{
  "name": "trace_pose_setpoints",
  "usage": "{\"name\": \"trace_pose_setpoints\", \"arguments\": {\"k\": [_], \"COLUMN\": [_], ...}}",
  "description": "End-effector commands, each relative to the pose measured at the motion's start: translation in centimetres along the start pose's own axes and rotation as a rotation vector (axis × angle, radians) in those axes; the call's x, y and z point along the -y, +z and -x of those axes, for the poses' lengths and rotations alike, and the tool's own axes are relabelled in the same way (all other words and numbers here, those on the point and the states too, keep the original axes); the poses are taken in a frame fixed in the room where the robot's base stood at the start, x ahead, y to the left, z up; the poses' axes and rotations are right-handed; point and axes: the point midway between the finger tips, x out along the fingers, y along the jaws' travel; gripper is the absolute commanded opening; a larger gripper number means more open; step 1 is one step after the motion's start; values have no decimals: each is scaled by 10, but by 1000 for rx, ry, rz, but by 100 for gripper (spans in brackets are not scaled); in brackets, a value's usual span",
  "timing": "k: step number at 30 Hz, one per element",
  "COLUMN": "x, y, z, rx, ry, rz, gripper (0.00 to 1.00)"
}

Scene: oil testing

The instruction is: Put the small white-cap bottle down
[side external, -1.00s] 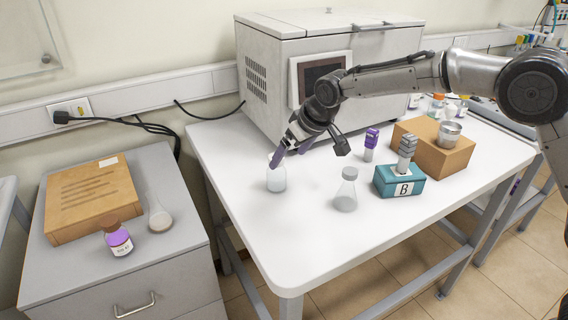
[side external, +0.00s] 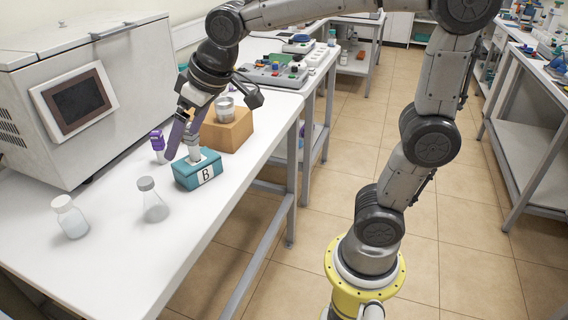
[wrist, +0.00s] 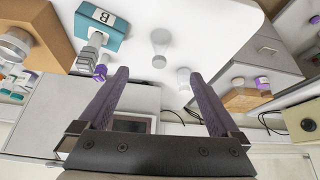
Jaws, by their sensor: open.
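The small white-cap bottle (side external: 72,221) stands upright on the white table at the lower left of the side view. In the wrist view it appears as a pale bottle (wrist: 184,80), beyond my fingertips. My gripper (side external: 182,148) is open, its purple fingers pointing down near the teal box (side external: 186,174) marked B, well away from the bottle. In the wrist view nothing is held between the fingers (wrist: 154,74). The fingers partly hide the grey piece on the teal box in the side view.
A clear flask with a grey cap (side external: 154,205) stands between the bottle and the teal box. A purple-capped vial (side external: 158,148) stands behind the box. A brown box (side external: 233,131) carries a metal cup (side external: 225,108). A large grey machine (side external: 120,60) stands at the back.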

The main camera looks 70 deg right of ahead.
Motion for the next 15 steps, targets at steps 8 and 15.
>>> {"name": "trace_pose_setpoints", "arguments": {"k": [8, 15], "x": [-23, -25], "y": [137, 194], "z": [49, 51], "rx": [6, 13], "ry": [34, 46], "rz": [-65, -89], "gripper": [99, 99]}}
